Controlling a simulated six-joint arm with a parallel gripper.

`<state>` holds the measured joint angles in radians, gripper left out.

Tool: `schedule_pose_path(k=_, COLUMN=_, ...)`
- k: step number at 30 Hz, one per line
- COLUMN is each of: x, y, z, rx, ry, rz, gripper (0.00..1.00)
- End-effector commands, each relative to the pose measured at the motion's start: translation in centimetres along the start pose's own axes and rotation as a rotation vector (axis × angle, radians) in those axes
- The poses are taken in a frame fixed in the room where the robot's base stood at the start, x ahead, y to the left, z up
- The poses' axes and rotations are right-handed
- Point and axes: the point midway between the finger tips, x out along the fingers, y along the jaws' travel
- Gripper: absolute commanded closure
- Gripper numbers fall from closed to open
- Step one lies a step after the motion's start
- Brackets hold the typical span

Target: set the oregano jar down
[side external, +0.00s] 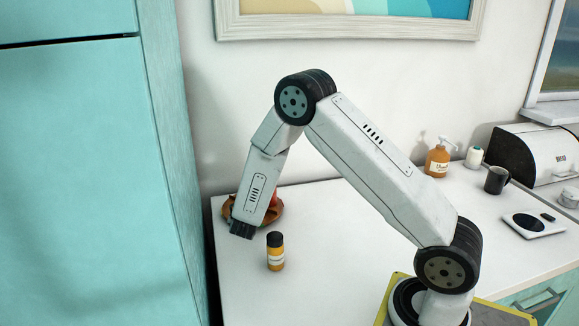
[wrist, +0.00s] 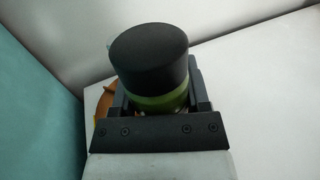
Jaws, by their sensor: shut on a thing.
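The oregano jar has a black lid and a green body, and it shows in the wrist view (wrist: 155,103) between the two dark fingers. My gripper (wrist: 160,98) is shut on this jar, with the lid sticking out past the fingers. In the side external view my gripper (side external: 241,230) is low over the left end of the white counter (side external: 330,285). The jar cannot be made out there, and I cannot tell whether its base touches the counter.
A yellow jar with a black lid (side external: 275,252) stands upright just right of my gripper. A brown fruit bowl (side external: 228,210) is partly hidden behind it. A tall turquoise cabinet (side external: 90,170) borders the left. A soap bottle (side external: 437,161), mug (side external: 496,180) and scale (side external: 530,225) stand far right.

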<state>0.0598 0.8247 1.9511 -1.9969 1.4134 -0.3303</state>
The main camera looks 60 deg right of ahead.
Motion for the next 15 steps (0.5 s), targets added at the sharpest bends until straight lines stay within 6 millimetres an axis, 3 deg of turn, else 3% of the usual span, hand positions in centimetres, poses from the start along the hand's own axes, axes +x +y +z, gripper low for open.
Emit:
schedule_pose_path(k=6, x=1.1, y=1.2, z=-1.9, rx=0.000, ry=-0.001, rz=0.000, gripper=1.00)
schedule_pose_path(k=15, x=1.4, y=1.6, z=-2.5, rx=0.001, ry=-0.001, rz=0.001, gripper=1.00)
